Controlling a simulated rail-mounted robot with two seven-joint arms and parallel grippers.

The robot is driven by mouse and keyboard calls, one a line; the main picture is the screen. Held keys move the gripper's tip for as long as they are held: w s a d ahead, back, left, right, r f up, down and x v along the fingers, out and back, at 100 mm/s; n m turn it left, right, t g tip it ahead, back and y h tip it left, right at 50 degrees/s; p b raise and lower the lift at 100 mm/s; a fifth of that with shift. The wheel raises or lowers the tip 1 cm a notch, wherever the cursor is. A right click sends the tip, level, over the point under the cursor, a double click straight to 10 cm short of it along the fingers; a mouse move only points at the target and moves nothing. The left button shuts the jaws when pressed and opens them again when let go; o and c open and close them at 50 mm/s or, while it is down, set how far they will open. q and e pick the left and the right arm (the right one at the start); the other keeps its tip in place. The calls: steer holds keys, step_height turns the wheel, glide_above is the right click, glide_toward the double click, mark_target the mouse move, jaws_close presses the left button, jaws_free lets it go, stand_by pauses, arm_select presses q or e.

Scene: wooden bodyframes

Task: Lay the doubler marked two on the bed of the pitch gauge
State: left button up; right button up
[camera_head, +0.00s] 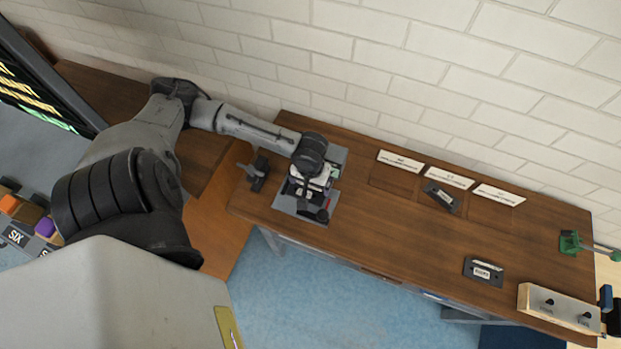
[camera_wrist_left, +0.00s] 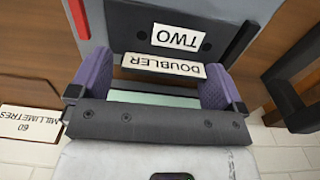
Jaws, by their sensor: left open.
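My left gripper (camera_head: 308,184) reaches down over the grey plate (camera_head: 285,205) of what looks like the pitch gauge, at the left of the long bench. In the left wrist view its two purple fingers (camera_wrist_left: 158,66) are open, one on each side of the "DOUBLER" label. My right gripper is not in view.
A dark plate (camera_head: 441,197) lies below several white label cards (camera_head: 449,177). Another labelled dark plate (camera_head: 484,271) lies near the front edge. A dark clamp-like object (camera_head: 257,174) stands left of the gauge. A pale switch box (camera_head: 558,307) and a green fixture (camera_head: 570,242) are at right. The bench middle is clear.

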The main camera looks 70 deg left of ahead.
arm_select(q)
steer(key=shift+s+a+f, duration=0.1)
steer(key=shift+s+f, duration=0.05)
steer(key=shift+f, duration=0.3)
steer(key=shift+s+a+f, duration=0.1)
steer(key=shift+s+f, duration=0.05)
steer(key=shift+f, duration=0.25)
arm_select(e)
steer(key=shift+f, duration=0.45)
arm_select(q)
steer(key=shift+r+b, duration=0.2)
steer(key=shift+b, duration=0.2)
step_height(320, 180, up, 14)
steer(key=p, duration=0.4)
steer(key=shift+w+f, duration=0.15)
steer(key=shift+f, duration=0.1)
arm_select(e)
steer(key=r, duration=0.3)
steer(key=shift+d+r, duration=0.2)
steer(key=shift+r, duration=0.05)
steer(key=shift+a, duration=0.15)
